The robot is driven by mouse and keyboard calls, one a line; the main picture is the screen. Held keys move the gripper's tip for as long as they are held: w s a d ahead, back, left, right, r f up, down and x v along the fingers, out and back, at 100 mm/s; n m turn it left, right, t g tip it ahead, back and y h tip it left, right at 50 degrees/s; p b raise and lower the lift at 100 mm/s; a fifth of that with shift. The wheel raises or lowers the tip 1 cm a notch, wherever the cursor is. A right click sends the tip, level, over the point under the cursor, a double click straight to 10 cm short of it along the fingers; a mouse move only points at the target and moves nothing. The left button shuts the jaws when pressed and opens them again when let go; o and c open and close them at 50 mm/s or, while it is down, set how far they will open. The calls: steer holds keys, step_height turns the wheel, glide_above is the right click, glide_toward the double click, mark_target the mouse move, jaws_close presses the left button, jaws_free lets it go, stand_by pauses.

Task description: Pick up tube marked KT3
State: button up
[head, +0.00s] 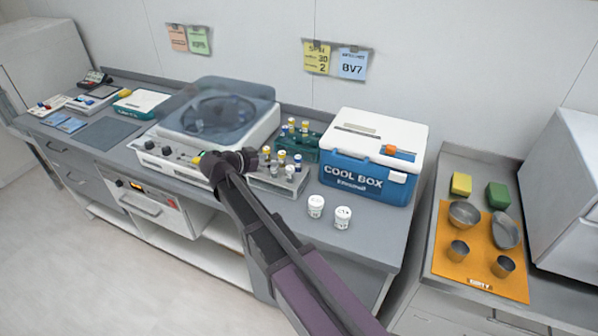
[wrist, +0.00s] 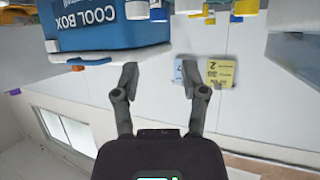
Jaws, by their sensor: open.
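Several capped tubes stand in a green rack (head: 305,153) and in a grey rack (head: 285,187) in front of it, left of the cool box. Their caps are yellow, white or dark; no marking is legible, so I cannot tell which tube is KT3. My gripper (head: 258,158) is just left of the racks, beside the centrifuge. In the wrist view, which is upside down, my gripper (wrist: 160,76) has its fingers spread with nothing between them. Parts of capped tubes show cut off along that view's top edge.
The blue and white cool box (head: 365,185) stands right of the racks; it also shows in the wrist view (wrist: 90,32). Two white jars (head: 316,206) stand in front. A centrifuge (head: 215,120) with a raised clear lid is at left.

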steer(key=b, duration=0.3)
glide_toward(296, 158)
steer(key=x, duration=0.4)
steer(key=shift+f, duration=0.2)
steer(key=shift+w+d+f+b, duration=0.2)
steer(key=shift+w+d+b, duration=0.25)
steer(key=shift+w, duration=0.1)
steer(key=shift+b+x, duration=1.1)
steer(key=shift+x, duration=1.5)
steer(key=shift+s+d, duration=0.1)
jaws_close()
